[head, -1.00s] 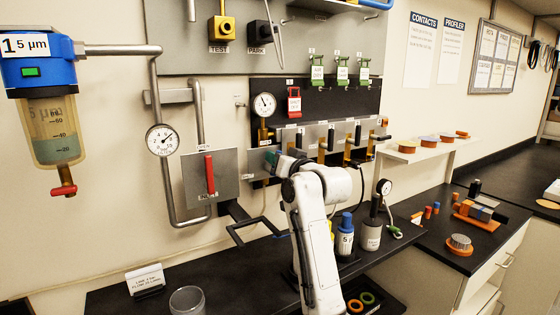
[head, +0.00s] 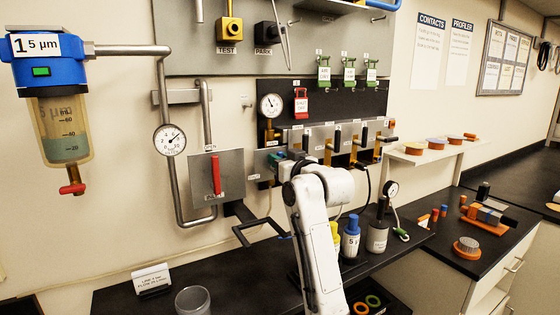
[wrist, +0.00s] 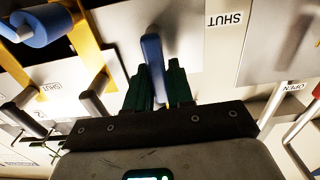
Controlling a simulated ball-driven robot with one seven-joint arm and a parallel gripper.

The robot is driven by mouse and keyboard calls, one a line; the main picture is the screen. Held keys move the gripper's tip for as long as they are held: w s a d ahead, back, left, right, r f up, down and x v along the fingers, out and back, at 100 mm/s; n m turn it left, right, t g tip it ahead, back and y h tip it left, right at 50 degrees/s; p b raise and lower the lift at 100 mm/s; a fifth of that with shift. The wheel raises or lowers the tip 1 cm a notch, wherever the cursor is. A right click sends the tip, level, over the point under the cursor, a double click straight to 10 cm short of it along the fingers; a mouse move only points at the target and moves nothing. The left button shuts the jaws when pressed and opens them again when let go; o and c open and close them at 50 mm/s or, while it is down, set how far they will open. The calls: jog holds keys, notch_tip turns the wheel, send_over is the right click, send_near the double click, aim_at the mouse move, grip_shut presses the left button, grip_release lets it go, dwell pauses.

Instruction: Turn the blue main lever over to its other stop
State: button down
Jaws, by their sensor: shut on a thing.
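The blue main lever (wrist: 153,62) shows in the wrist view, standing out from a pale panel with a SHUT label (wrist: 224,19) beside it. My gripper (wrist: 158,78) has its green fingers on both sides of the lever and is shut on it. In the head view my gripper (head: 276,157) is at the left end of the valve row, largely covered by my white arm. The lever cannot be made out clearly in that view.
A red lever (head: 216,175) on a grey plate is to the left. A black bracket (head: 258,232) sticks out below. Bottles (head: 351,236) stand on the bench under the panel.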

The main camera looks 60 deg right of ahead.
jog(key=shift+f, duration=0.1)
jog(key=c, duration=1.1)
grip_release()
jog(key=b+v, duration=0.2)
jog(key=v, duration=0.8)
jog(key=shift+s+a, duration=0.2)
jog(key=shift+s, duration=0.1)
